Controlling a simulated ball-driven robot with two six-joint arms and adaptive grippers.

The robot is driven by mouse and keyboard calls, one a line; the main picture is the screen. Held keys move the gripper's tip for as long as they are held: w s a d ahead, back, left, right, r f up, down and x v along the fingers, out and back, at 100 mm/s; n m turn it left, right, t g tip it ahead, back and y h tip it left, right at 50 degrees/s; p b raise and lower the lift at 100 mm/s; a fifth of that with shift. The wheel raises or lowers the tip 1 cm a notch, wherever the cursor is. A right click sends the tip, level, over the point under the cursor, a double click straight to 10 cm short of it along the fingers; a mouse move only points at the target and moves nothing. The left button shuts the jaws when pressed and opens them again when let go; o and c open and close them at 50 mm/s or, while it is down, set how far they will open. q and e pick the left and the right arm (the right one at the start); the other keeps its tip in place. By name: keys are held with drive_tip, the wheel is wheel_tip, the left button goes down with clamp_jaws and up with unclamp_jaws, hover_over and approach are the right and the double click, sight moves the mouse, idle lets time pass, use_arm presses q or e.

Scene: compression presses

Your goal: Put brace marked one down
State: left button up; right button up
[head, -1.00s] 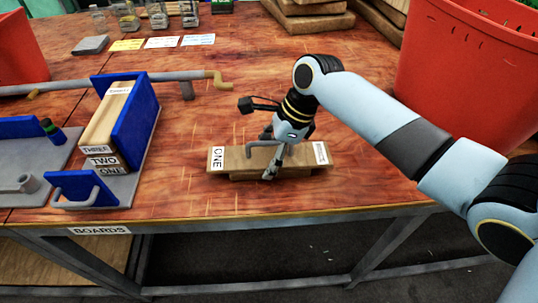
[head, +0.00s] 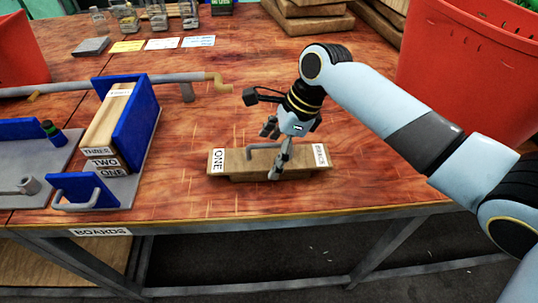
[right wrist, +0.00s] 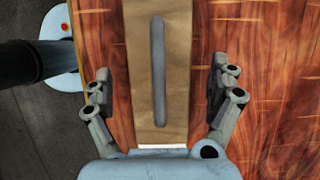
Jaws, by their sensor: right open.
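The brace marked ONE (head: 238,161) is a wooden board with white end labels and a grey handle on top. It lies flat on the wooden table near its front edge. Its handle (right wrist: 158,72) runs lengthwise in the right wrist view. My right gripper (head: 272,152) is above the right half of the brace. Its fingers (right wrist: 160,92) are spread wide on either side of the board, apart from the handle, and hold nothing. My left gripper is not in view.
A blue holder (head: 146,122) with boards marked THREE, TWO and ONE stands at the left. A grey pipe with a brass end (head: 216,82) lies behind it. A red bin (head: 470,75) stands at the right. Table around the brace is clear.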

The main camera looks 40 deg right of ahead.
drive_tip(key=p+v, duration=0.1)
drive_tip(key=v, duration=0.8)
drive_tip(key=shift+d+r, duration=0.15)
drive_tip(key=shift+r, duration=0.15)
